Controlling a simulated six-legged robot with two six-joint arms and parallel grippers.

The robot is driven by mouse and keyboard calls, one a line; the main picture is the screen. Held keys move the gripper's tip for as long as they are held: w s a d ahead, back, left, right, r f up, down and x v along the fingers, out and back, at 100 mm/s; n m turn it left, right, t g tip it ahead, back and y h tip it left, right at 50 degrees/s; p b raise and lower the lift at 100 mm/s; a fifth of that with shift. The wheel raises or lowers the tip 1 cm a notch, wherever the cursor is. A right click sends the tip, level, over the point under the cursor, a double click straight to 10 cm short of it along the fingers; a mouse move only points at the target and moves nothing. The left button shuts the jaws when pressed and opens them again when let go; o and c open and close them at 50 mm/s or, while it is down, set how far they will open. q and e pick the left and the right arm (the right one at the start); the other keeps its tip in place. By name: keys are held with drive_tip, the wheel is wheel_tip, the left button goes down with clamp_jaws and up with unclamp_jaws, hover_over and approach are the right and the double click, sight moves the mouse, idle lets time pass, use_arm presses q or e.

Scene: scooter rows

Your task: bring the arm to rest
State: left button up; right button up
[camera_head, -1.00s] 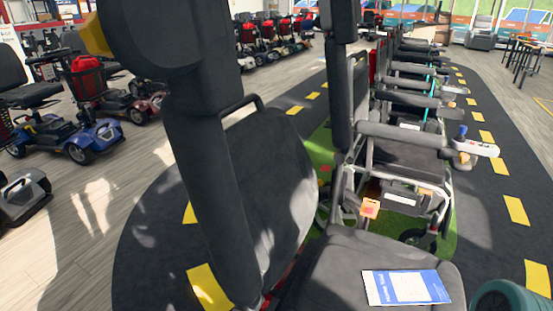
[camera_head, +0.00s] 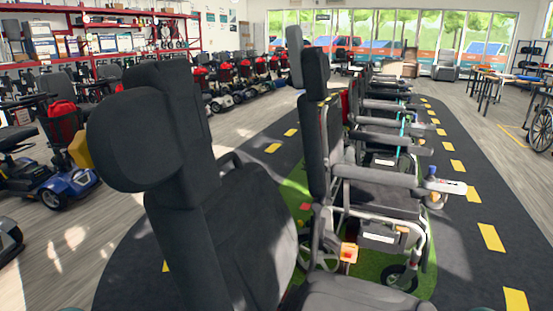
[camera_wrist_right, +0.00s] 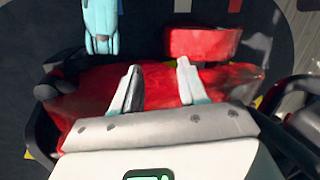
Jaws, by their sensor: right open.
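My right gripper (camera_wrist_right: 158,67) shows in the right wrist view. Its two pale fingers are apart, with nothing held between them. A red surface (camera_wrist_right: 85,95) lies behind the fingers; I cannot tell what it belongs to or whether they touch it. A teal part (camera_wrist_right: 100,25) at the top of that view looks like part of my own body. Neither gripper shows in the head view, where only a small teal edge of me shows at the bottom. My left gripper is not clearly in view.
A large black seat with a headrest (camera_head: 140,140) stands close in front at the left. A row of wheelchairs (camera_head: 385,190) runs away behind it. Mobility scooters (camera_head: 55,180) stand at the left. The dark lane with yellow dashes (camera_head: 465,205) on the right is clear.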

wheel_tip(320, 180, up, 24)
drive_tip(key=p, duration=2.2)
drive_tip(key=shift+s+a+r, duration=0.15)
drive_tip(key=shift+s+a, duration=0.05)
drive_tip(key=shift+s, duration=0.1)
